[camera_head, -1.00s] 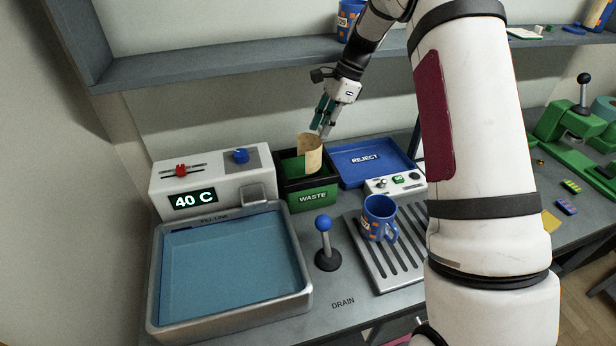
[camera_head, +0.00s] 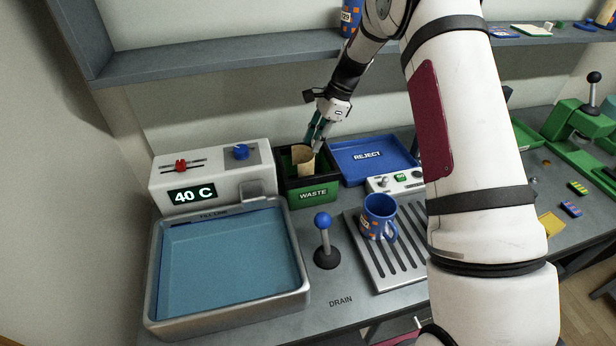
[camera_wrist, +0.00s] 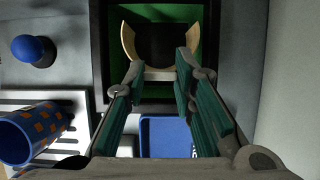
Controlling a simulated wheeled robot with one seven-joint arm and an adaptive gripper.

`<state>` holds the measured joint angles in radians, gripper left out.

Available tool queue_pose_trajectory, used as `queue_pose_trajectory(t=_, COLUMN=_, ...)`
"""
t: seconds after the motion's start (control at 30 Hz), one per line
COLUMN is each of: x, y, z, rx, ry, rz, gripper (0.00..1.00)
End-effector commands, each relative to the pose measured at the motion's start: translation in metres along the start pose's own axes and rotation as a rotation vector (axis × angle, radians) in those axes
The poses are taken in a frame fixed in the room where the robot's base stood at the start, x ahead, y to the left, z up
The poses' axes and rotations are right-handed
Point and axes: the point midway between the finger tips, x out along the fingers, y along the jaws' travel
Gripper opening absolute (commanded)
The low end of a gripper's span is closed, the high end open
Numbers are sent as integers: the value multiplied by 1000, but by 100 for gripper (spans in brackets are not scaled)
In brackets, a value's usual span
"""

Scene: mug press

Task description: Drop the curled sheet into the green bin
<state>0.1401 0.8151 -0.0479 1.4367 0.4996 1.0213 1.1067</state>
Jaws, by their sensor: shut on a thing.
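The curled sheet (camera_head: 304,161) is a tan, open curl of paper. My gripper (camera_head: 316,143) is shut on its edge and holds it upright at the mouth of the green bin (camera_head: 313,194), which is marked WASTE and has a black rim. The sheet's lower part is inside the bin opening; whether it touches the floor of the bin I cannot tell. In the wrist view the sheet (camera_wrist: 129,42) curves in front of the fingertips (camera_wrist: 160,70), with the green bin inside (camera_wrist: 205,15) behind it.
A blue REJECT tray (camera_head: 345,150) stands right of the bin. A white 40 C control box (camera_head: 215,170) stands left, behind a water basin (camera_head: 160,325). A blue mug (camera_head: 377,215) stands on the drain rack, near a blue-knobbed lever (camera_head: 323,222). A shelf (camera_head: 200,68) runs above.

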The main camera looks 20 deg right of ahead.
Motion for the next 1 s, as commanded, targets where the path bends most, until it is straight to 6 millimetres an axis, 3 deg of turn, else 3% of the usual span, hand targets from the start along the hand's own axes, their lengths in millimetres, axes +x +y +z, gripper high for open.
queue_pose_trajectory(t=0.23, x=20, y=0, z=-8, rx=-1, ry=-1, rz=1, gripper=12)
queue_pose_trajectory(t=0.6, x=24, y=0, z=-10, rx=-1, ry=-1, rz=-1, gripper=12)
queue_pose_trajectory(t=0.63, x=24, y=0, z=-10, rx=-1, ry=-1, rz=-1, gripper=26)
queue_pose_trajectory(t=0.73, x=24, y=0, z=-10, rx=-1, ry=-1, rz=-1, gripper=48)
queue_pose_trajectory(t=1.0, x=24, y=0, z=-10, rx=0, ry=0, rz=0, gripper=48)
